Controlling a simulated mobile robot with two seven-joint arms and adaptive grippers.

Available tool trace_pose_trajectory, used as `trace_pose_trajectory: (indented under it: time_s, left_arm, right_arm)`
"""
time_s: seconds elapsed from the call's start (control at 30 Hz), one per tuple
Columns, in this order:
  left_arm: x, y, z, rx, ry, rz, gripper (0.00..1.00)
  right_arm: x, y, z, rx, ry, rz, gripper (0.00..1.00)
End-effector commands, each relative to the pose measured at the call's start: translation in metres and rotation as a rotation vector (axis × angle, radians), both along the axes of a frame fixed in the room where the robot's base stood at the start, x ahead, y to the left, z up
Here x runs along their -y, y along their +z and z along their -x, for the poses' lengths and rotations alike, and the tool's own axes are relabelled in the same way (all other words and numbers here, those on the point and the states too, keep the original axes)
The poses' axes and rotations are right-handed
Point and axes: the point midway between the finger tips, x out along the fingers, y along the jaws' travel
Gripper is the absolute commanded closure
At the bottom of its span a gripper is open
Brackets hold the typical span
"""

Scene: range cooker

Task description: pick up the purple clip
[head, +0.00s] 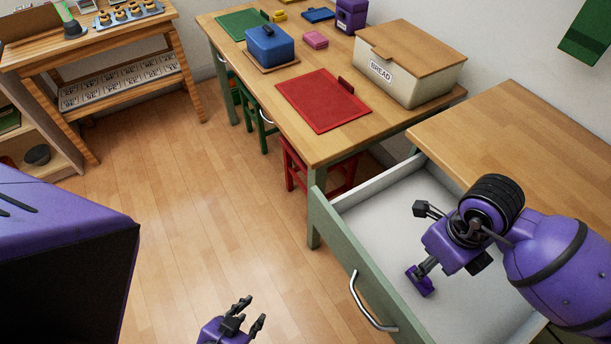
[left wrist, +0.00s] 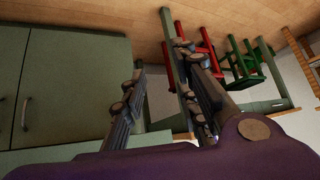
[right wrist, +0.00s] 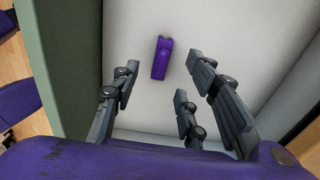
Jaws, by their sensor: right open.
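The purple clip (head: 420,282) lies on the white floor of the open drawer. In the right wrist view the clip (right wrist: 162,60) shows ahead of my right gripper (right wrist: 160,80), between its spread fingers and near the tip level. My right gripper (head: 432,243) is in the drawer space, open and empty, and one finger overlaps the clip in the head view. Whether it touches the clip I cannot tell. My left gripper (head: 243,316) is open and empty over the wood floor, left of the drawer; its spread fingers (left wrist: 165,75) show in the left wrist view.
The drawer's green front (head: 345,265) with a metal handle (head: 368,305) and its white walls surround my right gripper. A wooden counter (head: 530,130) lies above. A table with a bread box (head: 400,85), red board (head: 322,100) and blue butter dish (head: 269,45) stands behind.

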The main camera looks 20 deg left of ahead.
Motion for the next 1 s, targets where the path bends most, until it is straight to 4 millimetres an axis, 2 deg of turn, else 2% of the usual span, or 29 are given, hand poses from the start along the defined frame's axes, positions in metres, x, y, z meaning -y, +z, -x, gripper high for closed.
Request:
trace_pose_trajectory:
  time_s: [0.5,0.77,0.9,1.0]
  left_arm:
    - [0.0,0.002,0.0,0.002,0.001,0.0,0.72]
    - [-0.003,-0.001,0.015,-0.022,0.009,-0.003,0.72]
    - [-0.005,-0.003,0.027,-0.042,0.015,-0.005,0.72]
    - [-0.005,-0.004,0.029,-0.044,0.015,-0.005,0.72]
  right_arm:
    - [0.003,-0.066,-0.002,-0.003,0.0,0.001,0.59]
    - [0.003,-0.07,-0.002,-0.001,0.001,0.001,0.59]
    - [0.003,-0.07,-0.002,-0.001,0.001,0.001,0.75]
    - [0.003,-0.07,-0.002,-0.001,0.001,0.001,0.88]
